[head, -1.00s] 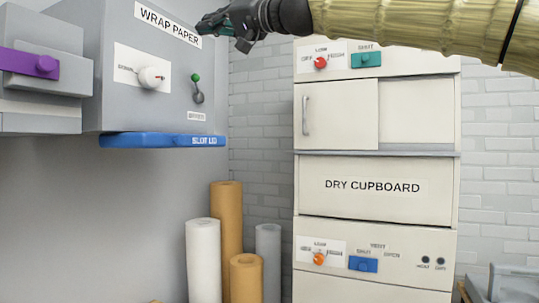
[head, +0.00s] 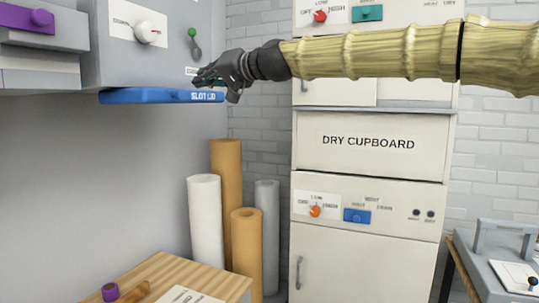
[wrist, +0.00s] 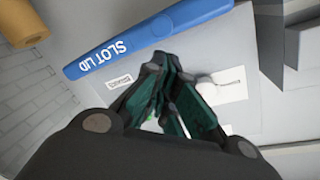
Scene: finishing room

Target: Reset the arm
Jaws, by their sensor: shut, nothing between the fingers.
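My arm reaches in from the right edge of the head view, and my gripper (head: 203,82) points left. Its dark green fingers are closed together and empty, and they also show shut in the wrist view (wrist: 168,88). In the head view the gripper overlaps the right end of the blue slot lid (head: 150,97), under the grey wrap paper box (head: 110,65). I cannot tell whether it touches the lid. In the wrist view the slot lid (wrist: 150,38) lies beyond the fingertips, and the grey box face with a white knob (wrist: 208,84) lies behind the fingers.
Rolls of paper, white (head: 205,225), tan (head: 245,255) and grey (head: 266,225), stand below. The dry cupboard (head: 350,165) stands behind my arm. A wooden table (head: 205,272) is at the lower left. A grey device (head: 500,250) sits at the right.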

